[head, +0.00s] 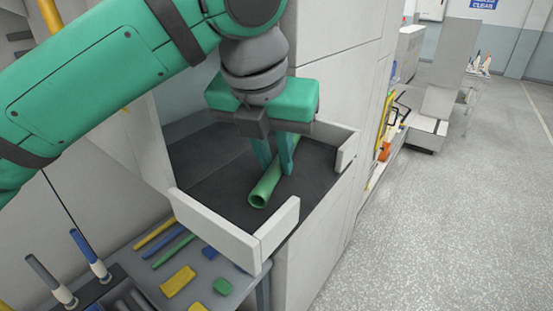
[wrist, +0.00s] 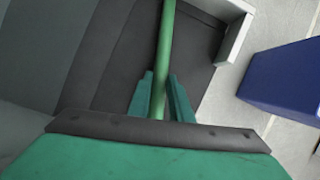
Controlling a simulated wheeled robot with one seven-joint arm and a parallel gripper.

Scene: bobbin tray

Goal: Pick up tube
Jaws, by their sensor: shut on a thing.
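A green hollow tube (head: 263,189) lies in a dark-floored tray with low white walls (head: 217,222). Its open end faces the front of the tray, and its far part is hidden behind my gripper. My gripper (head: 275,170) reaches down into the tray, with its two teal fingers on either side of the tube. In the wrist view the tube (wrist: 165,50) runs up between the fingers (wrist: 160,100), which are shut on it. I cannot tell whether the tube touches the tray floor.
Low white walls edge the tray, with a gap at the right corner. Below at left, a grey table (head: 215,270) holds several coloured pieces, including a yellow block (head: 178,281). A blue box (wrist: 285,80) stands beyond the tray in the wrist view. Open floor (head: 450,220) lies at right.

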